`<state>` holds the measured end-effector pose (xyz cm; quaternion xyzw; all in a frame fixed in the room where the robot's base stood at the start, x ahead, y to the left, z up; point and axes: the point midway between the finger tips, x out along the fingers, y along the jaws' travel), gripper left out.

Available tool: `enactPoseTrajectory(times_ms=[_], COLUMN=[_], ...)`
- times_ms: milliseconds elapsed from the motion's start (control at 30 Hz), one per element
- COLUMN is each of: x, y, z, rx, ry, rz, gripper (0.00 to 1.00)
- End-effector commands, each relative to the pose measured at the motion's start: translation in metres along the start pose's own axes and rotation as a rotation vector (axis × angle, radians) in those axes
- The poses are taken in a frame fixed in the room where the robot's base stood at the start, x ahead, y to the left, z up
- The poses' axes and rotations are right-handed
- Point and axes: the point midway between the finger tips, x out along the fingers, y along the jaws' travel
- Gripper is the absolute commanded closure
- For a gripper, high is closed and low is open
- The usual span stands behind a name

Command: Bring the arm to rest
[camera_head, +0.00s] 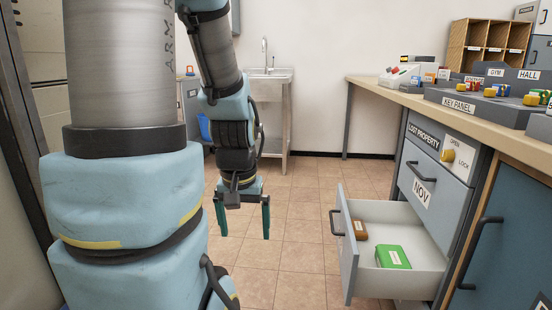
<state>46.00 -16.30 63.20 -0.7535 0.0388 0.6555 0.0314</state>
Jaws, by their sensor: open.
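My arm hangs down left of the picture's middle, its thick column-like links in blue and grey filling the left side. My gripper (243,217) points down over the tiled floor, with two green fingers spread apart and nothing between them. It is to the left of the open drawer (348,262) and apart from it.
The pulled-out drawer holds a green box (393,257) and a brown box (360,230). The cabinet (433,180) reads LOST PROPERTY and NOV. The counter (420,99) carries a key panel (462,105). A sink (270,76) stands at the back. Floor (305,200) between is clear.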

Motion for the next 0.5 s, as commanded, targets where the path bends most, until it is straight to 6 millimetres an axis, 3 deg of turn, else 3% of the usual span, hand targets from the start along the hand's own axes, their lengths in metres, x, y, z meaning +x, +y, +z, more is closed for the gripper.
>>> enactPoseTrajectory(times_ms=[33, 500], x=[-0.024, -0.173], y=[0.0, 0.001], z=[-0.004, -0.024], rx=[0.0, 0.0], ry=[0.0, 0.0], rz=[0.0, 0.0], gripper=[0.0, 0.0])
